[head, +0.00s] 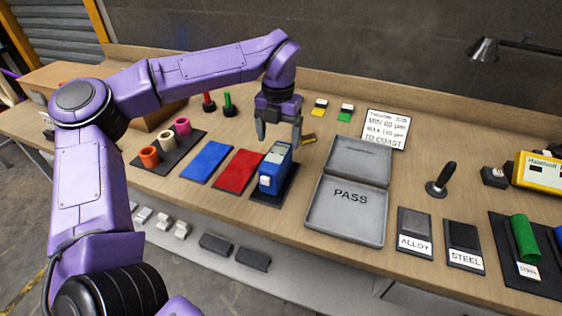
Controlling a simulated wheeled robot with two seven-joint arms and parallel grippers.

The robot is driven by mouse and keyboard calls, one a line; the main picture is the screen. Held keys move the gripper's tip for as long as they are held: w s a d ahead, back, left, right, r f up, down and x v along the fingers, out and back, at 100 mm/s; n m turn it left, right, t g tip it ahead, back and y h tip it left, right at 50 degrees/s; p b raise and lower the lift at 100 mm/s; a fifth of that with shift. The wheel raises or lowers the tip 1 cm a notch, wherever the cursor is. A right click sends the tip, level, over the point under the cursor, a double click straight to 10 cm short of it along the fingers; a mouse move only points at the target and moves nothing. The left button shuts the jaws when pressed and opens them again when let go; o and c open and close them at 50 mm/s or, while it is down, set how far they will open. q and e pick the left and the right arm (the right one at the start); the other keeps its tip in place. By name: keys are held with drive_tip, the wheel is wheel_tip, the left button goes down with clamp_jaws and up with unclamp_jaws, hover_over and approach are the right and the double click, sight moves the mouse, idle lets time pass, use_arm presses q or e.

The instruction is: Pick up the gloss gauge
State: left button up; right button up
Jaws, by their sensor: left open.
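A blue boxy gauge (274,170) with a pale face stands upright on a dark pad on the bench. It looks like the gloss gauge, but I cannot read its label. My left gripper (279,136) points down over it, with its fingers apart and nothing seen between them. The fingertips appear just above or behind the gauge's top; I cannot tell the exact gap. My right gripper is out of view.
Red (239,171) and blue (206,161) panels lie left of the gauge. A grey hinged case marked PASS (347,212) lies open to its right. A yellow instrument (541,172) stands at far right.

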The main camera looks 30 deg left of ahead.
sight(280, 148)
use_arm(q)
drive_tip(key=f, duration=0.2)
drive_tip(key=f+p, duration=0.1)
drive_tip(key=f, duration=0.3)
drive_tip(key=shift+w+d+f, duration=0.1)
drive_tip(key=shift+w+f, duration=0.2)
drive_tip(key=shift+s+f, duration=0.15)
drive_tip(key=shift+f, duration=0.25)
drive_tip(key=c, duration=1.4)
drive_tip(key=shift+r, duration=1.45)
drive_tip(key=s+r, duration=0.1)
drive_tip(key=r, duration=0.1)
drive_tip(key=s+r+b, duration=0.1)
drive_tip(key=s+r, duration=0.1)
drive_tip(key=s+d+r, duration=0.1)
drive_tip(key=s+r, duration=0.1)
drive_tip(key=shift+r, duration=0.25)
drive_tip(key=s+d+r+b, duration=0.2)
drive_tip(key=s+r, duration=0.1)
drive_tip(key=s, duration=0.5)
drive_tip(key=shift+s+r, duration=0.3)
drive_tip(key=shift+r, duration=0.05)
drive_tip(key=shift+w+f, duration=0.1)
